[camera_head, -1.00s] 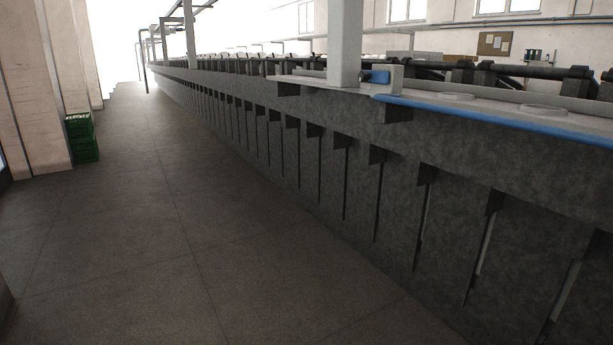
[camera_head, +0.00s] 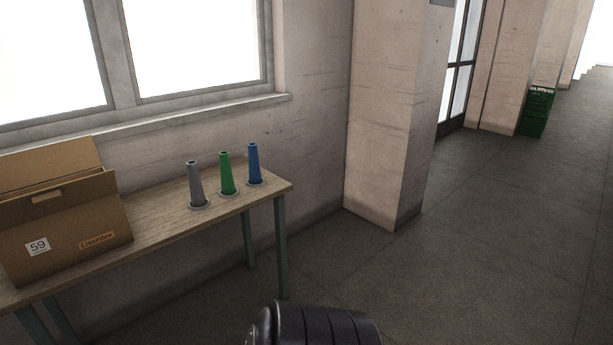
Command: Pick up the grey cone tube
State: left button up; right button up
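The grey cone tube (camera_head: 196,182) stands upright on a round base on the wooden table (camera_head: 163,217), under the window. It is the leftmost of three cones in a row. A green cone tube (camera_head: 226,174) and a blue cone tube (camera_head: 253,164) stand to its right, towards the table's right end. A dark rounded part at the bottom edge looks like part of my own arm. Neither of my grippers is in view.
An open cardboard box (camera_head: 75,228) marked 59 stands on the table left of the cones. A wall pillar (camera_head: 385,120) juts out right of the table. Green crates (camera_head: 535,112) stand farther back. The floor (camera_head: 480,240) on the right is clear.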

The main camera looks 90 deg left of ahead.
aim_at(198, 199)
jog(key=u, duration=3.5)
jog(key=i, duration=0.1)
